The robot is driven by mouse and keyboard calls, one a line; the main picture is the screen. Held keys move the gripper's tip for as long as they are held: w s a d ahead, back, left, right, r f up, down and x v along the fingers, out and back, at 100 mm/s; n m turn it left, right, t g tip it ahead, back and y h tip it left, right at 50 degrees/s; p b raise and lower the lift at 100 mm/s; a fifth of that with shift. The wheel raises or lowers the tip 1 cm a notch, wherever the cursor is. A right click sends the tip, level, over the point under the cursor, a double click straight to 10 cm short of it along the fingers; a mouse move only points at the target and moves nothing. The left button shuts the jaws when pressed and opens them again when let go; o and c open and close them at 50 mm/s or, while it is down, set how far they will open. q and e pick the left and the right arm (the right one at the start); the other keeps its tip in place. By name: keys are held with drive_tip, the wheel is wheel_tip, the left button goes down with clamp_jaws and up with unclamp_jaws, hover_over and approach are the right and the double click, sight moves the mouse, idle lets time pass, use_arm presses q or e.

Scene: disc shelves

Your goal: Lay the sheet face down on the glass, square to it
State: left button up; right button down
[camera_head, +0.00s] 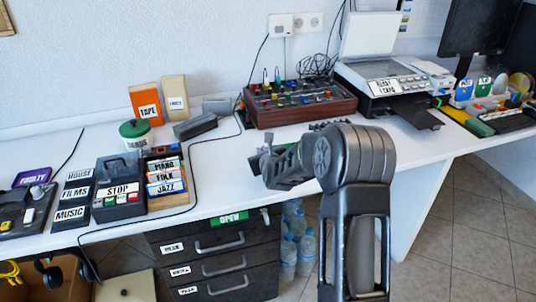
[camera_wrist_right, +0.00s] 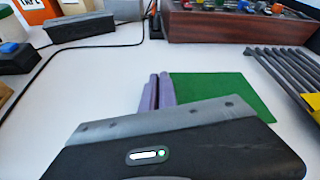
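The scanner (camera_head: 390,80) stands at the back right of the desk in the head view, its white lid (camera_head: 368,36) raised. My right gripper (camera_head: 264,163) is over the middle of the desk. My left gripper is out of view.
A wooden mixer box (camera_head: 299,104) stands at the back, left of the scanner. A dark slatted rack (camera_wrist_right: 285,72) is right of the green piece. Labelled boxes (camera_head: 120,188) crowd the desk's left. A black cable runs across the desk. Drawers (camera_head: 222,262) stand below its front edge.

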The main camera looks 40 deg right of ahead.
wheel_tip(320, 180, up, 9)
drive_tip(key=shift+r+p, duration=0.1)
drive_tip(key=shift+p, duration=0.35)
idle(0.4)
